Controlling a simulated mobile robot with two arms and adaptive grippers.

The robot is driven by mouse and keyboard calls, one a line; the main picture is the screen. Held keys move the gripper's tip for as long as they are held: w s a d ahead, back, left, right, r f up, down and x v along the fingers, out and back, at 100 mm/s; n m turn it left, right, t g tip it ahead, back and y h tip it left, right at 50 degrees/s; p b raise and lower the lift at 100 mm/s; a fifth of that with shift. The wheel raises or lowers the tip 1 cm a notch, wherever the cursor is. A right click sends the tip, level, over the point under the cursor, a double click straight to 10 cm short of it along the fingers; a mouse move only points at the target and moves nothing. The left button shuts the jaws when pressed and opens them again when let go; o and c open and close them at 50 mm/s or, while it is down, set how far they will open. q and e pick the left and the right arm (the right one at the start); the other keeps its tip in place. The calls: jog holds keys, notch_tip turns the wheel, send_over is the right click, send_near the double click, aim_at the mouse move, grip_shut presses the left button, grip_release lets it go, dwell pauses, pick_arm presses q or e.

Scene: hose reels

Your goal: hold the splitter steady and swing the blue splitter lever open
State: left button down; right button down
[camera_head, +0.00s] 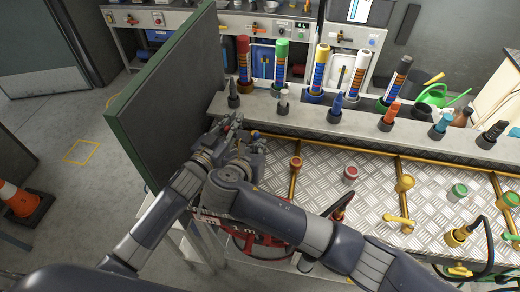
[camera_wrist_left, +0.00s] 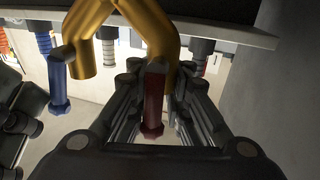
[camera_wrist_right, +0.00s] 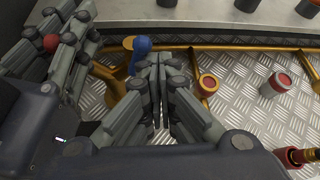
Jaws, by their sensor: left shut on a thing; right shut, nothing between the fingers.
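The brass splitter (camera_wrist_left: 150,30) forks in the left wrist view. A blue lever (camera_wrist_left: 58,85) hangs by its left branch and a red lever (camera_wrist_left: 153,105) by its right. My left gripper (camera_wrist_left: 155,70) is shut around the red lever's side of the splitter. In the head view my left gripper (camera_head: 228,127) is beside the green-edged panel. My right gripper (camera_wrist_right: 155,62) is shut and empty. Its fingertips are right beside the blue lever (camera_wrist_right: 140,50); I cannot tell whether they touch. My arms hide most of the splitter in the head view.
A green-edged panel (camera_head: 160,90) stands close on the left. A grey shelf (camera_head: 330,127) with several coloured nozzles runs behind. The diamond-plate top (camera_head: 330,170) carries brass pipes, a red cap (camera_wrist_right: 208,83) and a red-topped fitting (camera_wrist_right: 275,85) to the right.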

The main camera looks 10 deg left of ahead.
jog(key=shift+r, duration=0.75)
jog(key=s+a, duration=0.2)
jog(key=s, duration=0.7)
jog(key=shift+s, duration=0.15)
jog(key=c, duration=2.3)
grip_release()
jog(key=shift+r, duration=0.1)
